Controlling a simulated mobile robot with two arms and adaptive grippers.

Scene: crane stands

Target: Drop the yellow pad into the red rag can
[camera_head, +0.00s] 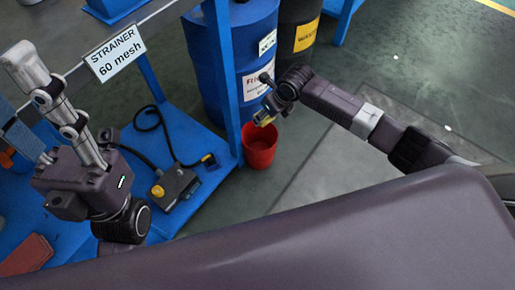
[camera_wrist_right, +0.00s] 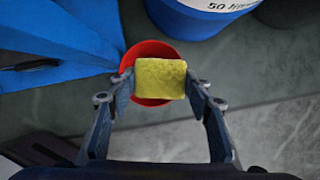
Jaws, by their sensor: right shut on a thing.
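The yellow pad (camera_wrist_right: 160,79) is held between the two fingers of my right gripper (camera_wrist_right: 158,82), which is shut on it. In the head view the yellow pad (camera_head: 264,118) shows small at the end of my right gripper (camera_head: 266,112). The red rag can (camera_head: 259,150) stands on the floor, below the pad. In the wrist view the red rag can (camera_wrist_right: 147,51) lies behind the pad, its rim showing around it; the pad hides part of the opening. My left arm is in the head view at the left; its gripper fingers cannot be made out.
A blue drum (camera_head: 219,75) stands right behind the can, with a dark drum (camera_head: 298,40) beside it. A blue frame (camera_head: 222,70) with a strainer sign (camera_head: 115,53) is to the left. A boxy device (camera_head: 175,188) with a cable rests on the blue lower shelf. Floor at right is open.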

